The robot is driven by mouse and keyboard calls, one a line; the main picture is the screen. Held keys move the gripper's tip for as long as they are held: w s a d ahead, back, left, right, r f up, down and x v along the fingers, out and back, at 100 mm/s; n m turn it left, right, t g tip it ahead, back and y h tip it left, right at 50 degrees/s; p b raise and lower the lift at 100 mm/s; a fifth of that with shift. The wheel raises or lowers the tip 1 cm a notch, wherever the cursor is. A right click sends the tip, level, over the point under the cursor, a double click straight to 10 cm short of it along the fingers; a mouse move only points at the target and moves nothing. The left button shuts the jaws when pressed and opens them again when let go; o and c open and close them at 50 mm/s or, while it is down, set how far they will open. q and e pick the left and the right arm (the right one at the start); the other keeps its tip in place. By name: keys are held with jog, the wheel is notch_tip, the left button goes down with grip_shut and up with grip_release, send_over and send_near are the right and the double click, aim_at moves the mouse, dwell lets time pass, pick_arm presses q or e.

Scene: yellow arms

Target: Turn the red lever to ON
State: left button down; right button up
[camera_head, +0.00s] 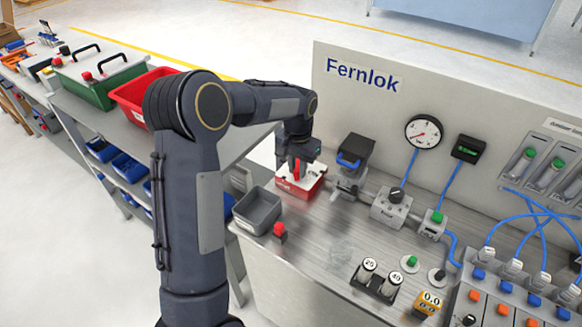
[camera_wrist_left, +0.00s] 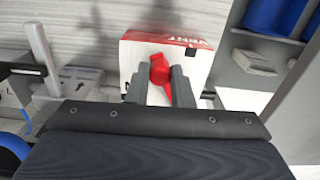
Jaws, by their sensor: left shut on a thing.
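The red lever (camera_head: 296,167) stands on a red and white box (camera_head: 311,183) at the left end of the workbench. In the left wrist view the lever (camera_wrist_left: 160,70) lies between the two fingers of my left gripper (camera_wrist_left: 162,88). The fingers are shut on it. The box top (camera_wrist_left: 136,50) is white with a red edge strip bearing white letters that look like "VENT". An ON mark cannot be made out. In the head view my left gripper (camera_head: 298,160) reaches down onto the box from above. My right gripper is not in view.
A grey bin (camera_head: 257,210) and a red button (camera_head: 279,230) stand in front of the box. The Fernlok panel (camera_head: 350,108) rises behind. Bare bench (camera_head: 318,228) lies in front.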

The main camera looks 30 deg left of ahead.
pick_arm(q)
jog(key=n, duration=0.1)
jog(key=w+d+n, duration=0.1)
jog(key=shift+d+n, duration=0.3)
jog(key=shift+n, duration=0.1)
jog(key=shift+w+d+n, duration=0.35)
jog(key=shift+w+n, duration=0.05)
jog(key=shift+n, duration=0.5)
jog(key=shift+w+d+n, duration=0.35)
jog(key=shift+w+n, duration=0.05)
jog(key=shift+n, duration=0.5)
jog(key=shift+r, duration=0.1)
jog(key=c, duration=1.3)
grip_release()
notch_tip(320, 180, up, 8)
jog(key=shift+f, duration=0.15)
